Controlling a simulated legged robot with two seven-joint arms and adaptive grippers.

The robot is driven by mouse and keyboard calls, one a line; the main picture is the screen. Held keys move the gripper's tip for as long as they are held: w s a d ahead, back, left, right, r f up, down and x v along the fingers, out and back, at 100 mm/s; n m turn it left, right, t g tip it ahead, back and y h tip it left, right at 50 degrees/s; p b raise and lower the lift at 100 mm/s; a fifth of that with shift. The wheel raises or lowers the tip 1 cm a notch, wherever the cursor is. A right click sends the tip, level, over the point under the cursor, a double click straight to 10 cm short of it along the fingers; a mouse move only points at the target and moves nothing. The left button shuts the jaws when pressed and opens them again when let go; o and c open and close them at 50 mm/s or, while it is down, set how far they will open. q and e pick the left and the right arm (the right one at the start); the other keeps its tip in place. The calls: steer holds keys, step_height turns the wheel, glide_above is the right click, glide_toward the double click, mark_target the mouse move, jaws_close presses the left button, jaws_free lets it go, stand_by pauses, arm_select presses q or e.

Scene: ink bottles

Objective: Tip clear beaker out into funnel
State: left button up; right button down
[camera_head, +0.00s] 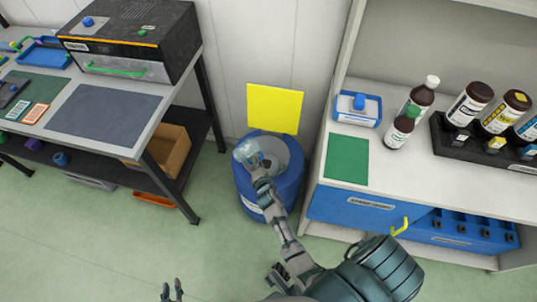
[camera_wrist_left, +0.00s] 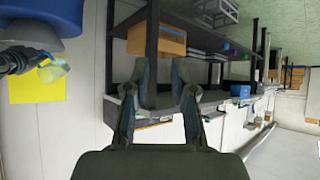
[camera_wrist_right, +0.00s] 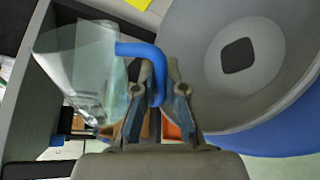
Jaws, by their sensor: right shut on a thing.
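The clear beaker (camera_head: 246,151) is over the left side of the grey funnel (camera_head: 288,152) on the blue drum (camera_head: 267,200). My right gripper (camera_wrist_right: 158,88) is shut on the beaker's blue handle (camera_wrist_right: 143,58). In the right wrist view the clear beaker wall (camera_wrist_right: 75,62) is left of the fingers, and the funnel (camera_wrist_right: 190,85) with its dark square hole is right. The frames do not show clearly how far the beaker tilts or what is in it. My left gripper (camera_wrist_left: 160,92) is open and empty; it shows low in the head view (camera_head: 172,291).
A yellow sheet (camera_head: 275,108) stands behind the drum. A workbench (camera_head: 130,125) with a black box is at left. A white counter (camera_head: 420,180) with brown bottles (camera_head: 423,93), a bottle rack and a green mat (camera_head: 347,160) is at right. Green floor is open at lower left.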

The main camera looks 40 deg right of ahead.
steer(key=shift+w+a+r+m+y, duration=0.2)
steer(key=shift+a+m+y, duration=0.1)
steer(key=shift+a+m, duration=0.15)
steer(key=shift+s+a+f, duration=0.15)
steer(key=shift+a+f, duration=0.05)
steer(key=shift+f, duration=0.05)
steer(key=shift+a+f+m, duration=0.1)
steer(key=shift+m, duration=0.15)
steer(key=shift+d+f, duration=0.15)
steer(key=shift+d, duration=0.15)
arm_select(q)
steer(key=shift+s+a+f+g, duration=0.3)
steer(key=shift+s+f+g, duration=0.1)
steer(key=shift+s, duration=0.15)
steer(key=shift+s+a+f+g, duration=0.25)
steer(key=shift+s+g, duration=0.15)
steer(key=shift+s, duration=0.1)
arm_select(e)
steer(key=shift+a+m+y, duration=0.15)
steer(key=shift+m+y, duration=0.15)
